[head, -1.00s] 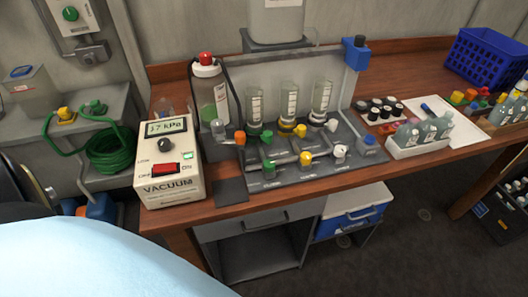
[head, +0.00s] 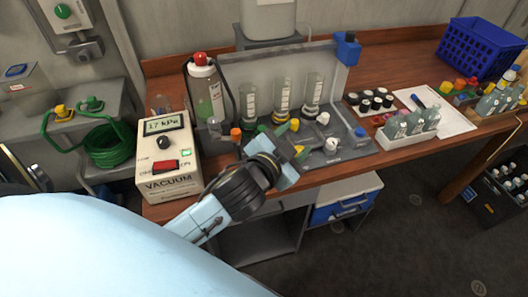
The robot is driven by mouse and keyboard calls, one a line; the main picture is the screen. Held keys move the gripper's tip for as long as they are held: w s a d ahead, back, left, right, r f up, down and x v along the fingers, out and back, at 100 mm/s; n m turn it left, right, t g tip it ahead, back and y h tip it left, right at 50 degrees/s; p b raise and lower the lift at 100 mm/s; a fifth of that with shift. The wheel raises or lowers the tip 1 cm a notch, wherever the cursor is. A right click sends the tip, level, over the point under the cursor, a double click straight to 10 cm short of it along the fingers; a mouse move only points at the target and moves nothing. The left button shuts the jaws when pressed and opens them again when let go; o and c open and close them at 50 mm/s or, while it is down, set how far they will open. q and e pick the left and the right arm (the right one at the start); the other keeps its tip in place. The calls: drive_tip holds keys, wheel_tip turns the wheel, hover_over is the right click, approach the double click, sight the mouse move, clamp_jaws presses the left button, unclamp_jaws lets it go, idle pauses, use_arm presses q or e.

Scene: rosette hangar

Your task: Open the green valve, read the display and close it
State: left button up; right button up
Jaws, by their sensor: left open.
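The valve manifold (head: 352,151) stands on the bench with coloured valve handles and three clear cylinders. A green handle (head: 262,129) shows just behind my left gripper; the front green handle is hidden by the gripper. My left gripper (head: 288,163) is open at the manifold's front left, near a yellow handle (head: 300,150). I cannot tell whether it touches a handle. The vacuum unit (head: 170,187) stands to the left. Its display (head: 164,125) appears to read 17 kPa. My right gripper is not in view.
A bottle with a red cap (head: 200,60) stands behind the manifold's left end. A white bottle rack (head: 408,136), dark-capped vials (head: 376,103) and a blue crate (head: 480,48) are to the right.

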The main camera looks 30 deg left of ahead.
use_arm(q)
drive_tip(key=w+d+r+m+t+h, duration=0.3)
drive_tip(key=d+r+m+h, duration=0.7)
drive_tip(key=r+m+h, duration=0.25)
drive_tip(key=s+d+f+m+g+h, duration=0.1)
drive_tip(key=s+d+m+g+h, duration=0.1)
drive_tip(key=d+m+g+h, duration=0.65)
drive_tip(key=a+f+m+g+y, duration=0.9)
drive_tip(key=f+m+y, duration=0.2)
drive_tip(key=f+m, duration=0.1)
drive_tip(key=w+a+f+n+y, duration=0.15)
drive_tip(key=a+y, duration=0.35)
drive_tip(key=a, duration=0.5)
drive_tip(key=w+a+f+m+y, duration=0.15)
drive_tip(key=a+y, duration=0.35)
drive_tip(key=a, duration=0.5)
drive_tip(key=shift+n+g, duration=0.45)
drive_tip(key=shift+n, duration=0.05)
drive_tip(key=f, duration=1.2)
drive_tip(key=shift+w, duration=0.3)
